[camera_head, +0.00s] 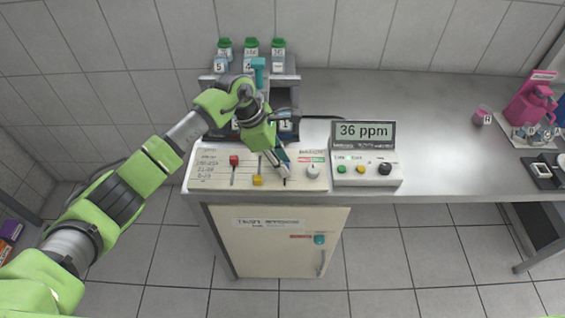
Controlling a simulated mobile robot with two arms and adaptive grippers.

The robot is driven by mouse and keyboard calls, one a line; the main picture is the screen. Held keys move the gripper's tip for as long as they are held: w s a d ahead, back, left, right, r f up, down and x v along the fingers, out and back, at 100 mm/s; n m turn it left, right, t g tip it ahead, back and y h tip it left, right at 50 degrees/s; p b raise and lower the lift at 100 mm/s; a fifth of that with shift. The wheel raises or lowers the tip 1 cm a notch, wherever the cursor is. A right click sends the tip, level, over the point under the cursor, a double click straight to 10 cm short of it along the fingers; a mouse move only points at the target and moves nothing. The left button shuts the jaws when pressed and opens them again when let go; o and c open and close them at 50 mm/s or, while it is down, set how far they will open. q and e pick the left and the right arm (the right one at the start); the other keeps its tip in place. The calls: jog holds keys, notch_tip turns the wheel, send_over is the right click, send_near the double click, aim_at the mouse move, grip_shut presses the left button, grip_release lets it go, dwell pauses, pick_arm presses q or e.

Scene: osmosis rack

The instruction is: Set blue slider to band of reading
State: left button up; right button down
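The meter display (364,133) reads 36 ppm. The cream slider panel (210,172) carries a red slider (233,160) near the top of its slot and a yellow slider (257,180) low in its slot. Band ranges are printed at its left, too small to read surely. A third slot lies under my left gripper (283,168), which points down at the panel from above. The blue slider is not clearly visible; the gripper covers that place. I cannot tell whether the fingers are closed on it. My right gripper is out of view.
Right of the slots are a white knob (313,171) and a button box (368,170). Behind stands a rack with green-capped bottles (251,48) and a teal handle (258,70). A cabinet (281,248) is below. The counter (440,130) to the right is mostly clear.

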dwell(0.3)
pick_arm(q)
jog(key=v, duration=1.2)
